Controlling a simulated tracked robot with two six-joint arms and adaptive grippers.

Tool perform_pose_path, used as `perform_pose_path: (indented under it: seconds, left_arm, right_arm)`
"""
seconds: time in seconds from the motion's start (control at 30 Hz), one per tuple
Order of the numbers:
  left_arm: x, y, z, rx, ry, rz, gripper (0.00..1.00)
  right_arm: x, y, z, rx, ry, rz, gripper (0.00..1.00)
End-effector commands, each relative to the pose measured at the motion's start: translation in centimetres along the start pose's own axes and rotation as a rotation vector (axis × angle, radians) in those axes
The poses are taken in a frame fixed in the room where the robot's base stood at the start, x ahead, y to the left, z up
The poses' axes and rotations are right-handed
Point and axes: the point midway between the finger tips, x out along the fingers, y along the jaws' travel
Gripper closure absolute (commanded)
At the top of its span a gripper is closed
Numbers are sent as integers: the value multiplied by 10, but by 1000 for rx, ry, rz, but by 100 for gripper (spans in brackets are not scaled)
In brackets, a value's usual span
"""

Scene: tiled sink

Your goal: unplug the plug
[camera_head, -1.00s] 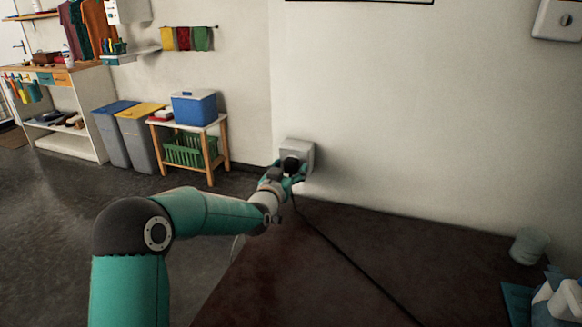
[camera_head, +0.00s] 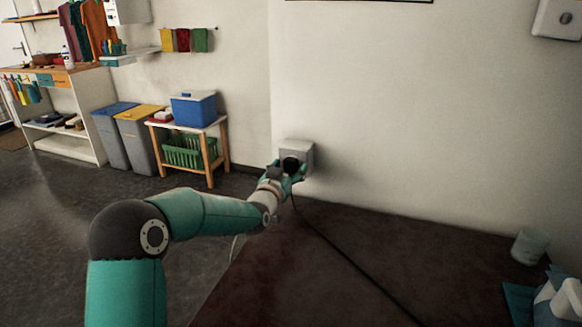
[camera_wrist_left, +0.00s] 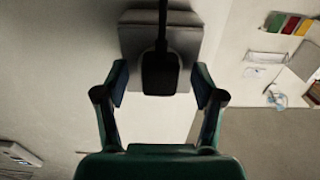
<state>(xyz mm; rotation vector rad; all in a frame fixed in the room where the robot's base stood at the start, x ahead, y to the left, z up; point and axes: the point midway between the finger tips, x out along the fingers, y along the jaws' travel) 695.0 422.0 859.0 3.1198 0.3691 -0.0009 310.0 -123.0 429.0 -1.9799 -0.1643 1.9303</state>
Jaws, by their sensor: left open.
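A black plug (camera_head: 291,165) sits at a pale socket box (camera_head: 307,151) on the wall, with its dark cable (camera_head: 345,255) running down across the brown counter. In the left wrist view the plug (camera_wrist_left: 160,76) is in front of the grey socket box (camera_wrist_left: 186,30), and its cable leads toward the top edge. My left gripper (camera_head: 291,177) is at the plug. In the left wrist view its fingers (camera_wrist_left: 160,84) are open, one on each side of the plug, with a gap on both sides. Plug prongs are hidden. My right gripper is not in view.
The brown counter (camera_head: 290,275) has free room along the wall. A clear cup (camera_head: 529,246) and a white and blue item (camera_head: 560,298) stand at its right end. Bins and a small table with a blue cooler (camera_head: 194,108) are at the back left.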

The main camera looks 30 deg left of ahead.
Motion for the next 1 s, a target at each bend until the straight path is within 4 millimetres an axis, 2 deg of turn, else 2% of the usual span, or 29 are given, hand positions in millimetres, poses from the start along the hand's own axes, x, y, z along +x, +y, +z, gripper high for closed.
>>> perform_pose_path:
  seconds: [0.7, 0.77, 1.0]
  left_arm:
    - [0, -1, 0, 0, 0, -1, 31]
    - [0, -1, 0, 0, 0, -1, 40]
    - [0, -1, 0, 0, 0, -1, 80]
  right_arm:
    - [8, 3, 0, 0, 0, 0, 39]
    - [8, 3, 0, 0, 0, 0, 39]
    - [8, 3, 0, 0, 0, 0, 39]
